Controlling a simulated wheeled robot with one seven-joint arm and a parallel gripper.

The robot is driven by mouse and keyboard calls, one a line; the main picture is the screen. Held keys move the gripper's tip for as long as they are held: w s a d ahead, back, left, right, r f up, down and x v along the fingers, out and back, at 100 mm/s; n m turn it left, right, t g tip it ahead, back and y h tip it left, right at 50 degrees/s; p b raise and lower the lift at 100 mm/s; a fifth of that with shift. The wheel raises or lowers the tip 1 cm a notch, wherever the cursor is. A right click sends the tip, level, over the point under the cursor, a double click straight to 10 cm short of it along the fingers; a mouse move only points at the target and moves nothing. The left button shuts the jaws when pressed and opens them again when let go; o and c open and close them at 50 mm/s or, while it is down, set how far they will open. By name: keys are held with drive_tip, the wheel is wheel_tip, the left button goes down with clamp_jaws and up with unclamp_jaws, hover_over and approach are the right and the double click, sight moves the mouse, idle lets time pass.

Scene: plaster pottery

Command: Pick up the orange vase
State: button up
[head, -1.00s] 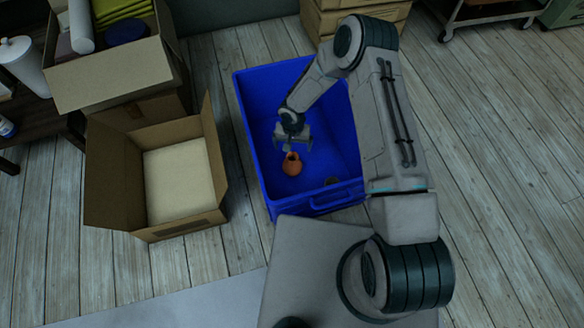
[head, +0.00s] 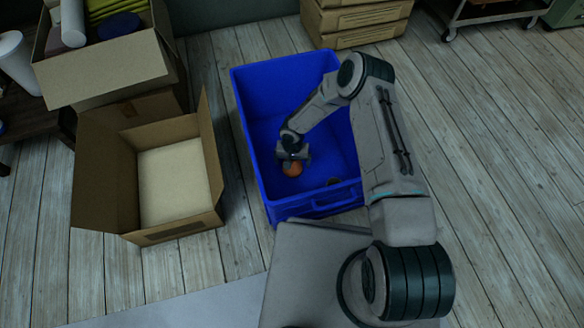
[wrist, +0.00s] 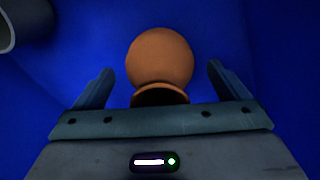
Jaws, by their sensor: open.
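The orange vase (head: 292,170) is inside the blue crate (head: 262,187), partly hidden under my gripper in the head view. In the wrist view the vase (wrist: 160,58) shows its round body, with its dark mouth toward the gripper's palm. My gripper (head: 293,158) is down inside the crate, right over the vase. Its two fingers are apart in the wrist view (wrist: 160,82), one on each side of the vase, with blue gaps between. The gripper is open and holds nothing.
A dark round item (wrist: 22,22) lies in the crate at the wrist view's upper left. An open cardboard box (head: 178,236) stands left of the crate. A fuller box (head: 110,75) is behind it. Wooden floor (head: 490,150) is clear at the right.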

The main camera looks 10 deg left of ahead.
drive_tip(key=c, duration=1.2)
drive_tip(key=shift+r, duration=0.1)
